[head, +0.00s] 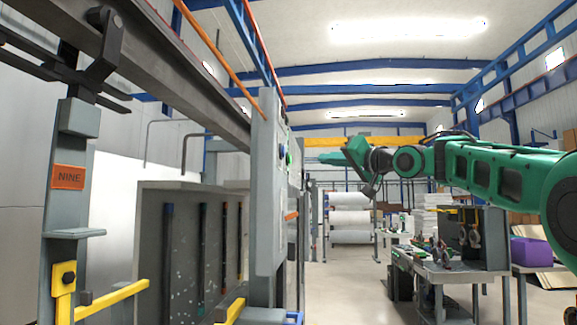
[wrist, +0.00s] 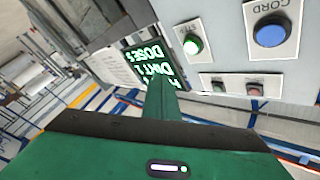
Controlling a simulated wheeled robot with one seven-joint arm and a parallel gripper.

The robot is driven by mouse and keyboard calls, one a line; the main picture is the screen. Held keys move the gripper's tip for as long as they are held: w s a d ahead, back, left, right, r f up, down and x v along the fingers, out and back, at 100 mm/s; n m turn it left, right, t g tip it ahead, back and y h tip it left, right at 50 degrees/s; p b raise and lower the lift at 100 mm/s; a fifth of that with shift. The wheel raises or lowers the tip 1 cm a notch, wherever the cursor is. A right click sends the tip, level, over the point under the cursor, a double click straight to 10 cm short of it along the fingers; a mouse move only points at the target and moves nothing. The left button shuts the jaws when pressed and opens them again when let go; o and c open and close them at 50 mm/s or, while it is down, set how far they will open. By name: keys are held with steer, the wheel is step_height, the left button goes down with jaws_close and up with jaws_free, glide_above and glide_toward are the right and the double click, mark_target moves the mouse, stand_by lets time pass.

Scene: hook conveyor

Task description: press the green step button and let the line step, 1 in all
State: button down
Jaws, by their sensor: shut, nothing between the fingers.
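The green step button (wrist: 193,46) is lit and sits in a white collar on the grey control panel, upper middle of the wrist view. My gripper (wrist: 162,88) is shut and empty. Its green fingers point up at the panel, below and left of the button in the picture, and appear apart from it. In the head view my gripper (head: 325,158) reaches in from the right toward the grey post (head: 266,190) that carries the panel. The panel face is seen nearly edge-on there.
A blue button (wrist: 270,33) marked CORD is right of the green one. Two small controls sit below. A display (wrist: 148,65) with green text is left. A hanger with an orange NINE plate (head: 69,177) hangs from the overhead rail. A workbench (head: 455,272) stands right.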

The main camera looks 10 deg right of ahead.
mark_target(289, 159)
steer(key=w+a, duration=0.2)
steer(key=a, duration=0.4)
stand_by(1.9)
steer(key=shift+a, duration=0.15)
steer(key=shift+a, duration=0.3)
